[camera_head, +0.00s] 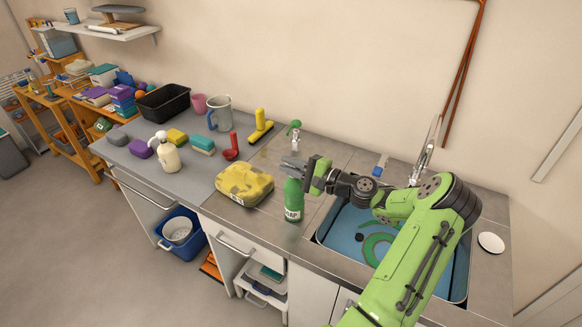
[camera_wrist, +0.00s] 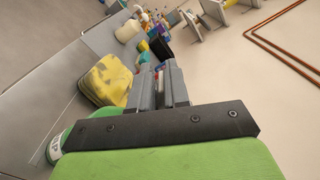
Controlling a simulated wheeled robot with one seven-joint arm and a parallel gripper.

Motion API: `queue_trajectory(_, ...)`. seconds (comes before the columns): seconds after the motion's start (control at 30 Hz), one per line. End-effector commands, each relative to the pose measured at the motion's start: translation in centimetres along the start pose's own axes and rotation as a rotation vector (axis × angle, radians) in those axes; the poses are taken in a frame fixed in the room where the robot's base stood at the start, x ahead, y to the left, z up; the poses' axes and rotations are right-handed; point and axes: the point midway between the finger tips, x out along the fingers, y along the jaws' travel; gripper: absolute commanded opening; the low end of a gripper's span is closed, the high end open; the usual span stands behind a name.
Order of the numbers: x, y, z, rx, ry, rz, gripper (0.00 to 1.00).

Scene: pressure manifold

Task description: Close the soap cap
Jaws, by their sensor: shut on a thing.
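A green soap bottle (camera_head: 293,200) with a white label stands upright on the counter, just left of the sink. Part of its green side and label also shows at the lower left of the wrist view (camera_wrist: 62,150). My gripper (camera_head: 291,165) reaches in from the right, its grey fingers at the top of the bottle. In the wrist view the fingers (camera_wrist: 160,85) are close together. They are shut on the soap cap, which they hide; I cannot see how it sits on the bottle.
A yellow wrapped bundle (camera_head: 244,184) lies close left of the bottle. A bottle with a green top (camera_head: 295,132) stands behind it. The blue sink (camera_head: 340,240) is to the right. A white pump bottle (camera_head: 167,155), sponges and a jug (camera_head: 220,113) occupy the left counter.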

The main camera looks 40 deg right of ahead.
Motion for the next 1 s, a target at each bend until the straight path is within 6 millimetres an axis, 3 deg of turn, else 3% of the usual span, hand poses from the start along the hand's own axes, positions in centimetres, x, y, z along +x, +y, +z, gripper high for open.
queue_trajectory(0.5,0.01,0.09,0.05,-0.020,-0.001,0.001,0.00)
queue_trajectory(0.53,0.01,0.08,0.05,-0.019,-0.001,0.001,0.17)
queue_trajectory(0.63,0.01,0.08,0.04,-0.019,-0.001,0.001,0.33)
queue_trajectory(0.9,-0.06,0.07,0.02,-0.019,0.000,0.000,0.34)
queue_trajectory(1.0,-0.95,0.06,-0.05,-0.019,0.002,-0.001,0.34)
